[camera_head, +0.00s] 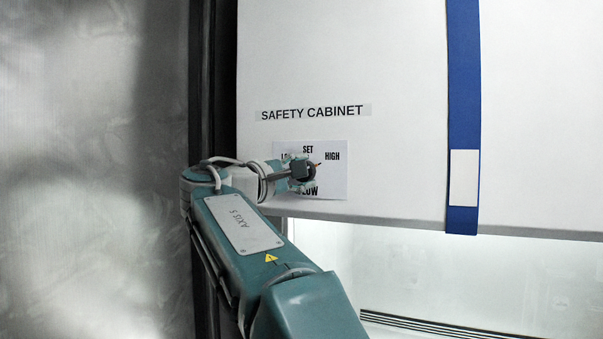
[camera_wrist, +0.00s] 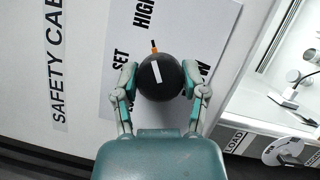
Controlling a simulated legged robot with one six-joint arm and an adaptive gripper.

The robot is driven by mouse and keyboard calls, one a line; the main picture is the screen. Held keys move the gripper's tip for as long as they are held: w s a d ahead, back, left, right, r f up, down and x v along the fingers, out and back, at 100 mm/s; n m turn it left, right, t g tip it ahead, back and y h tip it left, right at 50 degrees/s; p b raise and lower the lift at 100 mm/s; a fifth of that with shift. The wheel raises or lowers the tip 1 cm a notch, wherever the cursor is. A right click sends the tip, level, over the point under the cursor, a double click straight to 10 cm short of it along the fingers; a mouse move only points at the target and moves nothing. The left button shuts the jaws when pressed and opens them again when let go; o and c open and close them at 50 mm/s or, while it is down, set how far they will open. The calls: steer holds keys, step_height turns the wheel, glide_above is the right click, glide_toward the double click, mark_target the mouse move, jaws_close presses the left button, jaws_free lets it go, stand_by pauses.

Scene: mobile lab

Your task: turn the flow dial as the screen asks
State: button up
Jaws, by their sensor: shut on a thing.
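The flow dial is a round black knob (camera_wrist: 161,84) with a white line on top and an orange mark by its rim. In the wrist view the line and mark point toward the HIGH side of its white label plate (camera_wrist: 187,25). My gripper (camera_wrist: 160,78) is shut on the knob, one finger on each side. In the head view my gripper (camera_head: 303,171) covers most of the knob and part of the plate (camera_head: 337,185). SET is at the plate's top, HIGH at right, FLOW at the bottom; the left word is partly hidden. No readable screen shows.
The plate is on the white safety cabinet front (camera_head: 380,60), below its SAFETY CABINET label (camera_head: 312,112). A blue vertical strip (camera_head: 464,80) with a blank white tag is to the right. The lit cabinet opening (camera_head: 430,270) is below. A grey metal panel (camera_head: 80,170) stands left.

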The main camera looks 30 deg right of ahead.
steer(key=shift+w+f, duration=0.1)
steer(key=shift+f, duration=0.05)
steer(key=o, duration=1.1)
steer(key=shift+o, duration=0.2)
steer(key=v, duration=1.2)
